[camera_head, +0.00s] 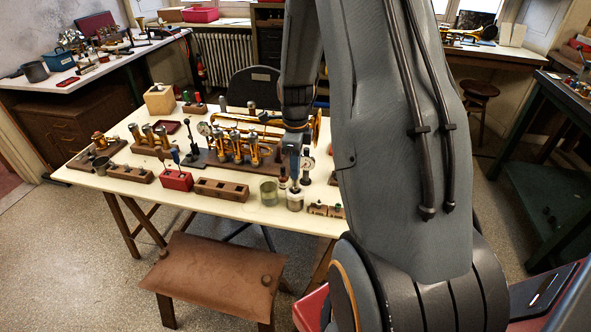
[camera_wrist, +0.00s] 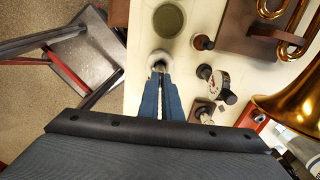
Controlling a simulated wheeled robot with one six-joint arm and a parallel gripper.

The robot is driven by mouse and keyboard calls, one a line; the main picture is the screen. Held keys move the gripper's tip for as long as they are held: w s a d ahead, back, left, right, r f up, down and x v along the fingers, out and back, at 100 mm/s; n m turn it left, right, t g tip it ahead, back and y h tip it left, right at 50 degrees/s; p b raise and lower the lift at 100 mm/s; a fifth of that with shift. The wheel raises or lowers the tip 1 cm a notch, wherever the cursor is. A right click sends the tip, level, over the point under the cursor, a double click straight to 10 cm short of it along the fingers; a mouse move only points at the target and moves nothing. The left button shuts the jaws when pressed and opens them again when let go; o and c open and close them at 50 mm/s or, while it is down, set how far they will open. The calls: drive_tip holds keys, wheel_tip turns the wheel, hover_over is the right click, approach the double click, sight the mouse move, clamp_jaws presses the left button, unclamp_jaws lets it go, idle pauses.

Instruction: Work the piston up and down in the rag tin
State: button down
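My gripper (camera_head: 293,178) points straight down over the rag tin (camera_head: 295,202), a small pale tin near the table's front edge. In the wrist view the two blue fingers (camera_wrist: 161,88) are nearly together, with a narrow gap. Their tips are at the rag tin (camera_wrist: 158,58), where a whitish rim or rag shows. The fingers appear shut on the piston, which is almost wholly hidden between them and in the tin. How deep it sits cannot be told.
An open olive tin (camera_head: 268,192) stands just left of the rag tin; it also shows in the wrist view (camera_wrist: 168,19). Dark-topped stands, a dial gauge (camera_wrist: 219,82) and brass horn tubing (camera_wrist: 290,45) crowd the right. A brown slotted block (camera_head: 222,189) lies farther left.

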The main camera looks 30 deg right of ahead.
drive_tip(key=shift+r+p, duration=1.65)
drive_tip(key=shift+r, duration=0.95)
